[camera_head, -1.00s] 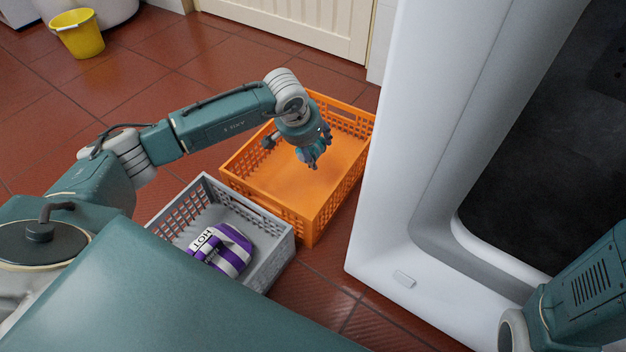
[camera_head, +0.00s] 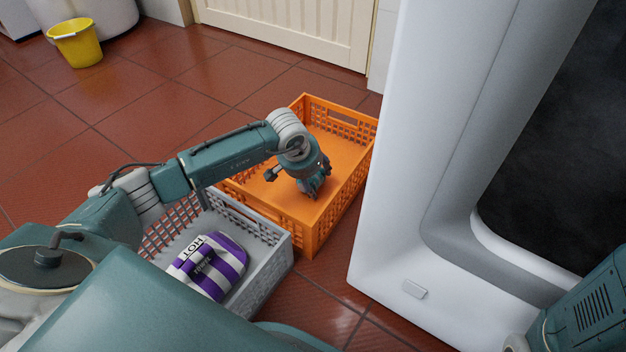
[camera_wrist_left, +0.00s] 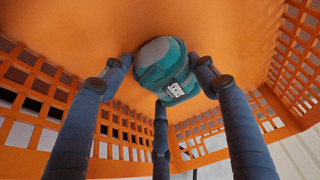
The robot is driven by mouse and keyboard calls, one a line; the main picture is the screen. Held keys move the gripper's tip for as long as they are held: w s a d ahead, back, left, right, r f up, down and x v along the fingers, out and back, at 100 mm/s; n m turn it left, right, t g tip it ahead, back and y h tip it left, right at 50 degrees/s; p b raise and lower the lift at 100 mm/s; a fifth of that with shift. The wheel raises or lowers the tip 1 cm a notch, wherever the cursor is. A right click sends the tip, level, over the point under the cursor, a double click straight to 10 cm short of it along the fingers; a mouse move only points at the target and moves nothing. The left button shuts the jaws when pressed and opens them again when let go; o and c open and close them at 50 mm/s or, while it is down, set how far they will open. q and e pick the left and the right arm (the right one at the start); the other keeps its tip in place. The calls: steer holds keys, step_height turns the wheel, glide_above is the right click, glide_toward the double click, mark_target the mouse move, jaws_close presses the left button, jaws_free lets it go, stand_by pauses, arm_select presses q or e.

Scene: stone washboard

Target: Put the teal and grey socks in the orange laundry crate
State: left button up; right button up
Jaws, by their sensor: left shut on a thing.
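The orange laundry crate (camera_head: 345,195) stands on the floor in the middle of the head view, its inside otherwise bare. My left gripper (camera_head: 312,189) reaches down inside it. In the left wrist view the teal and grey socks (camera_wrist_left: 166,68), a rolled bundle with a pale label, sit between the fingers of my left gripper, which is shut on them. The orange crate floor lies behind the bundle; I cannot tell if it touches the floor. In the head view my gripper mostly hides the socks. My right gripper is out of view.
A grey crate (camera_head: 272,262) stands beside the orange one and holds a purple-and-white striped bundle (camera_head: 212,265) labelled HOT. A large white basin-like block (camera_head: 385,220) rises close on the right. A yellow bucket (camera_head: 77,45) stands far left. Open tiled floor lies behind the arm.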

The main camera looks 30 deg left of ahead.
arm_select(q)
steer(key=shift+f, duration=0.15)
steer(key=o, duration=1.2)
steer(key=shift+c, duration=0.2)
steer(key=p+v, duration=0.9)
steer(key=v, duration=0.3)
